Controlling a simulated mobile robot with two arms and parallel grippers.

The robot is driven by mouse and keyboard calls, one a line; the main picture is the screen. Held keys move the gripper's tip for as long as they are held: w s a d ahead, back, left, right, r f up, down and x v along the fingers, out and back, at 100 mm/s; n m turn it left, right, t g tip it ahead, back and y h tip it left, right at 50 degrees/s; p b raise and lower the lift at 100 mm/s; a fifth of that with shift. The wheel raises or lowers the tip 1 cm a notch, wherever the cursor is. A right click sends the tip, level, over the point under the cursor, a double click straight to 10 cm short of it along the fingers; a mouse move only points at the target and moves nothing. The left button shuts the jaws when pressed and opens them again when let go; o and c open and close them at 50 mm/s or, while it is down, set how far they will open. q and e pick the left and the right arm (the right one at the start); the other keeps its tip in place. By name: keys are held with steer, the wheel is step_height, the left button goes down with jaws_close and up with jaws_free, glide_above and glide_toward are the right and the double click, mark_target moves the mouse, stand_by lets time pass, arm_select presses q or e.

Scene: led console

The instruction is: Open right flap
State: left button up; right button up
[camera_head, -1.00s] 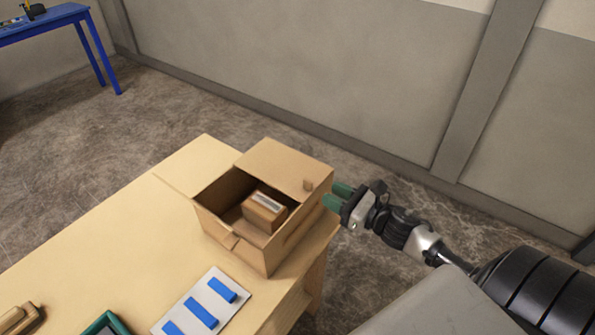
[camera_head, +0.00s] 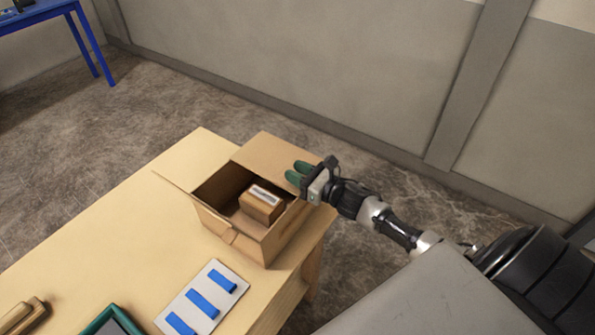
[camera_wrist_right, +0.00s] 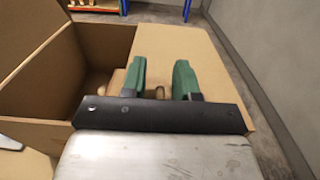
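An open-topped cardboard box (camera_head: 265,246) stands at the far right end of the wooden table. Its right flap (camera_head: 262,150) lies roughly flat along the box's far right side, beside the opening; the flap also shows in the right wrist view (camera_wrist_right: 196,50). My right gripper (camera_head: 295,173) is over the flap's near end, its green fingers apart. My left gripper is not in view.
A small carton (camera_head: 262,203) sits inside the box. Another flap (camera_head: 176,182) sticks out at the box's left. A white panel with blue bars (camera_head: 203,300) lies on the table (camera_head: 120,240) in front of the box. A blue table (camera_head: 45,15) stands far left.

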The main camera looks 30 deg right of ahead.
jaws_close()
steer(key=shift+w+d+r+m+p, duration=0.1)
steer(key=shift+d+r+m+p, duration=0.1)
steer(key=shift+r+m, duration=0.25)
steer(key=shift+d+r+m+p, duration=0.1)
steer(key=shift+r+m+p, duration=0.05)
steer(key=shift+r+m, duration=0.25)
steer(key=d+r+m, duration=0.1)
steer(key=m, duration=0.1)
steer(key=w+d+r+m+p, duration=0.1)
steer(key=r+m, duration=0.1)
steer(key=d+r+m, duration=0.1)
steer(key=m, duration=0.1)
steer(key=shift+w+d+r, duration=0.25)
steer(key=shift+w+d, duration=0.05)
steer(key=shift+d, duration=0.1)
steer(key=shift+w+d+r+m, duration=0.15)
steer(key=shift+d+m, duration=0.15)
steer(key=shift+m, duration=0.25)
steer(key=w+d+m+b, duration=0.4)
steer(key=d+m+b, duration=0.1)
steer(key=d+m, duration=0.5)
steer(key=shift+f+m, duration=0.2)
steer(key=shift+m, duration=0.2)
steer(key=shift+d+f, duration=0.15)
steer(key=shift+d, duration=0.05)
